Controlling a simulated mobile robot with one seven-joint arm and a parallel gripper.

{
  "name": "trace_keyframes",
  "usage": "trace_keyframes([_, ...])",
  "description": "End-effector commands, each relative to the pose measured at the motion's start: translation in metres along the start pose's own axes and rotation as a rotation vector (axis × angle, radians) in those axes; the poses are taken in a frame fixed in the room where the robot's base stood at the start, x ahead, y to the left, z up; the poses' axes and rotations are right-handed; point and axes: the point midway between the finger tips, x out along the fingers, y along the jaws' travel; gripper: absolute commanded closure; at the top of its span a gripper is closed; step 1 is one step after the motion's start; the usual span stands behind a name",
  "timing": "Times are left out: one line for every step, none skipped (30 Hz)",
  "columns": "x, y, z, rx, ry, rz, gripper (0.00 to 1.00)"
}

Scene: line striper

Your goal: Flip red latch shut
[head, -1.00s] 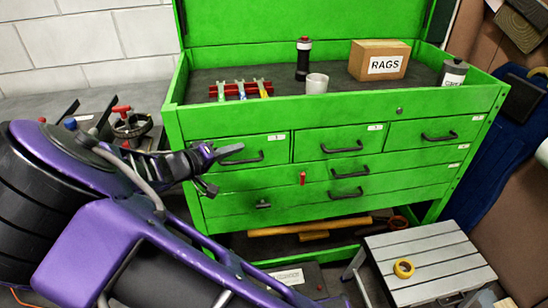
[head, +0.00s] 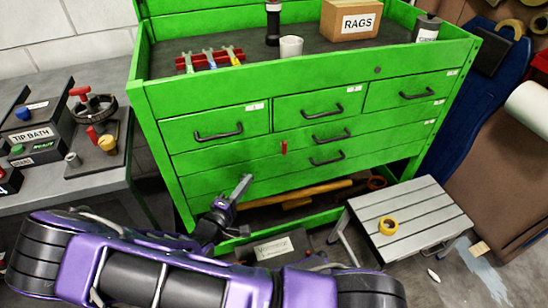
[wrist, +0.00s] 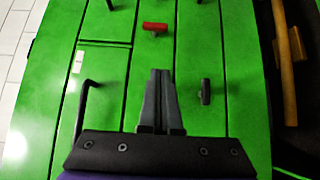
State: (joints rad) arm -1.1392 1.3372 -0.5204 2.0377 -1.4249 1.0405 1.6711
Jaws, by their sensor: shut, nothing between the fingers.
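The red latch (head: 283,148) is a small red bar on the front of the green tool chest (head: 190,160), between the left drawer's handle and the middle handles. In the head view it stands upright; in the wrist view the red latch (wrist: 155,27) lies crosswise near the top, beyond my fingertips. My gripper (head: 245,181) is shut and empty, low at the left part of the chest front, below and left of the latch. In the wrist view my shut gripper (wrist: 161,73) points toward the latch, with a clear gap between. Whether the fingers touch the chest, I cannot tell.
A dark grey knob-like piece (wrist: 206,91) on the chest front is right of my fingers in the wrist view. Black drawer handles (head: 219,132) stick out. A grey step stool (head: 425,215) with yellow tape (head: 388,226) stands at the right. A cluttered bench (head: 90,185) is at the left.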

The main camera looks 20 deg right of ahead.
Motion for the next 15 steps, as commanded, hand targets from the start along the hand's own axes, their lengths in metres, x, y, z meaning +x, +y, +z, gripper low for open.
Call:
trace_keyframes([0.0, 0.0, 0.0, 0.0, 0.0, 0.0, 1.0])
trace_keyframes([0.0, 0.0, 0.0, 0.001, 0.0, 0.0, 1.0])
trace_keyframes([0.001, 0.0, 0.0, 0.001, -0.001, 0.0, 1.0])
trace_keyframes([0.002, 0.0, 0.0, 0.001, -0.001, 0.0, 1.0])
trace_keyframes([0.004, 0.0, 0.0, 0.001, -0.002, 0.0, 1.0])
trace_keyframes([0.008, 0.0, 0.0, 0.001, -0.002, 0.0, 1.0])
trace_keyframes([0.011, 0.0, 0.0, 0.0, -0.002, 0.0, 1.0])
trace_keyframes([0.015, -0.001, 0.0, -0.001, -0.002, 0.001, 1.0])
trace_keyframes([0.021, 0.0, 0.001, -0.001, -0.003, 0.002, 1.0])
trace_keyframes([0.027, 0.0, 0.001, -0.001, -0.003, 0.002, 1.0])
trace_keyframes([0.033, -0.001, 0.001, -0.001, -0.004, 0.001, 1.0])
trace_keyframes([0.041, -0.001, 0.001, 0.001, -0.004, 0.001, 1.0])
trace_keyframes([0.048, -0.001, 0.0, 0.001, -0.003, 0.002, 1.0])
trace_keyframes([0.054, -0.001, 0.001, 0.001, -0.004, 0.001, 1.0])
trace_keyframes([0.063, -0.001, 0.001, 0.0, -0.004, 0.001, 1.0])
